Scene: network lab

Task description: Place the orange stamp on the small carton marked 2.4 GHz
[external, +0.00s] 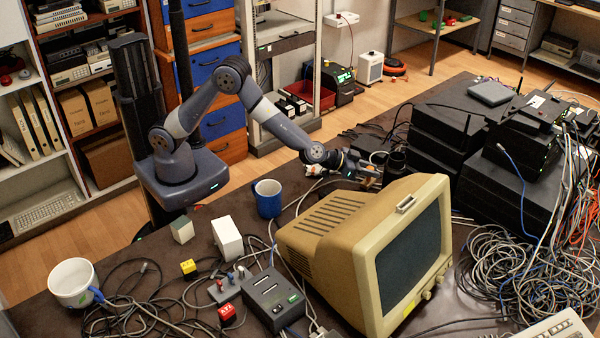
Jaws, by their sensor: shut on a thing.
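My gripper (368,175) is at the end of the outstretched arm, low over the table behind the beige monitor. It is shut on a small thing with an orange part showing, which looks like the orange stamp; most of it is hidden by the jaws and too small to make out. Two small cartons stand on the table left of the monitor: a white one (228,239) and a smaller grey-green one (182,230). No 2.4 GHz marking is readable on either. My gripper is well to the right of both.
The bulky beige monitor (330,205) stands between my gripper and the table's front. A blue mug (267,198) is beside the cartons. A yellow block (188,267), a red block (227,314), a dark device (273,298) and loose cables lie in front. Black equipment (500,185) crowds the right.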

